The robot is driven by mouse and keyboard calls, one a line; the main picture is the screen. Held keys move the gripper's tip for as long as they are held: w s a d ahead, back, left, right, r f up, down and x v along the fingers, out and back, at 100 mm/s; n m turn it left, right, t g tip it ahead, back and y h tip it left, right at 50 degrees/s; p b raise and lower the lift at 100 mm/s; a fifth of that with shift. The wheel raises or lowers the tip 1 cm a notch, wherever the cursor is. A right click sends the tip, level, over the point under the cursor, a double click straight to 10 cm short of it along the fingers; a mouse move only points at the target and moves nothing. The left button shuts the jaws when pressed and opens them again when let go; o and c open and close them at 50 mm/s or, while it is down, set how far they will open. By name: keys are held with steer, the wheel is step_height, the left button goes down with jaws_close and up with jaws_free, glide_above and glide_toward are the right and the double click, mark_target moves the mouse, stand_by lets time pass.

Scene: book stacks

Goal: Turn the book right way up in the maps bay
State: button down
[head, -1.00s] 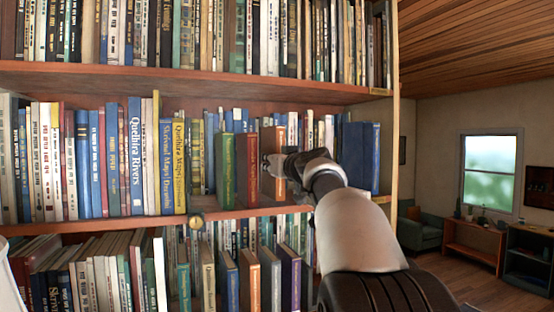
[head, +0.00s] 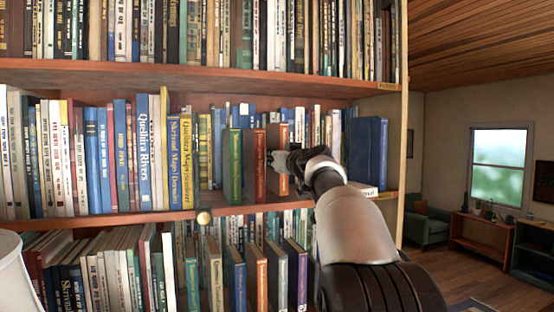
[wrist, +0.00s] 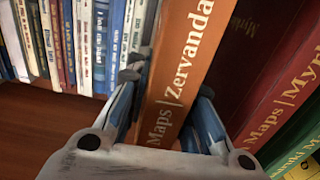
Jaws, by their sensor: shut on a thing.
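The orange book (head: 284,150) stands upright in the middle shelf row, its tan cover side showing. Its spine reads "Maps | Zervanda" in the wrist view (wrist: 182,70). My gripper (head: 277,160) is shut on this book, with one finger on each side of it in the wrist view (wrist: 165,105). The lettering runs the same way as on the red Maps book (wrist: 285,100) beside it. That red book (head: 260,165) and a green book (head: 235,165) stand to its left in the head view. My gripper hides part of the orange spine.
A round brass knob (head: 204,217) sits on the shelf edge (head: 130,220). Bare shelf shows left of my gripper in the wrist view.

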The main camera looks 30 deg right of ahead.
steer(key=shift+f+b, duration=0.7)
steer(key=shift+b, duration=0.1)
steer(key=c, duration=1.5)
jaws_free()
steer(key=shift+o, duration=0.9)
steer(key=shift+f, duration=0.15)
